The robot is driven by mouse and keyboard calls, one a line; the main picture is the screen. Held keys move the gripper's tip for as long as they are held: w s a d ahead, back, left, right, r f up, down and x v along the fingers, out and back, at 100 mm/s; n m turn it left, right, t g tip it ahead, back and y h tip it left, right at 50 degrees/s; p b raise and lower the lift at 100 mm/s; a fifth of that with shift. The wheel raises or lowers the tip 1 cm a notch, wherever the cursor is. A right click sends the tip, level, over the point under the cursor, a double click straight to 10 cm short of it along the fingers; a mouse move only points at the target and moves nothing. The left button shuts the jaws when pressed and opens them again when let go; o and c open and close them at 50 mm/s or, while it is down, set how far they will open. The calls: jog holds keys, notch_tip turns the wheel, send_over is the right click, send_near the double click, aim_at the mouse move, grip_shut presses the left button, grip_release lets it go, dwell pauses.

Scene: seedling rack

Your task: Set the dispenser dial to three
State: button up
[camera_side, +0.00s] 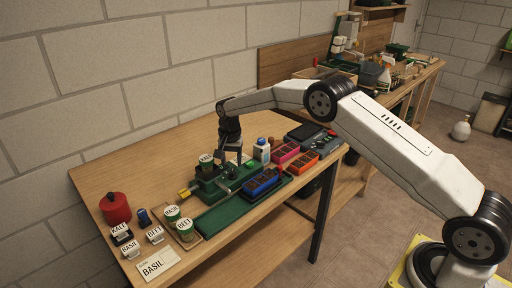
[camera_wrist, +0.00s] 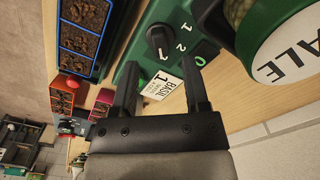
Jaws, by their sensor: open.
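The green dispenser (camera_side: 207,190) stands on the wooden table, with a jar labelled KALE (camera_wrist: 285,45) on it. Its black dial knob (camera_wrist: 158,40) shows in the wrist view, with white digits 1, 2 and 0 beside it. A white mark on the knob is visible, but I cannot tell which digit it points at. No 3 is readable. My gripper (camera_wrist: 160,64) is open and empty, its two fingers reaching toward the knob from below in the wrist view. In the side view my gripper (camera_side: 229,154) hangs just above the dispenser. It does not visibly touch the knob.
A white card reading BASIL (camera_wrist: 161,86) lies between my fingers' outlines. Blue (camera_side: 262,183), pink (camera_side: 285,151) and orange (camera_side: 303,163) soil trays stand right of the dispenser, near a white bottle (camera_side: 262,150).

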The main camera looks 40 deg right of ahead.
aim_at(232, 171)
jog(key=shift+r, duration=2)
jog(key=shift+s+a+r+n, duration=0.1)
jog(key=shift+s+r+n, duration=0.25)
jog(key=shift+s, duration=0.25)
jog(key=s+a+r+n+t, duration=0.1)
jog(key=s+n, duration=0.3)
jog(key=s, duration=1.2)
jog(key=s+r+n+t, duration=0.1)
jog(key=s+n, duration=0.4)
jog(key=s, duration=1.1)
jog(key=shift+s+a+t, duration=0.2)
jog(key=shift+a+t, duration=0.1)
jog(key=shift+a, duration=0.05)
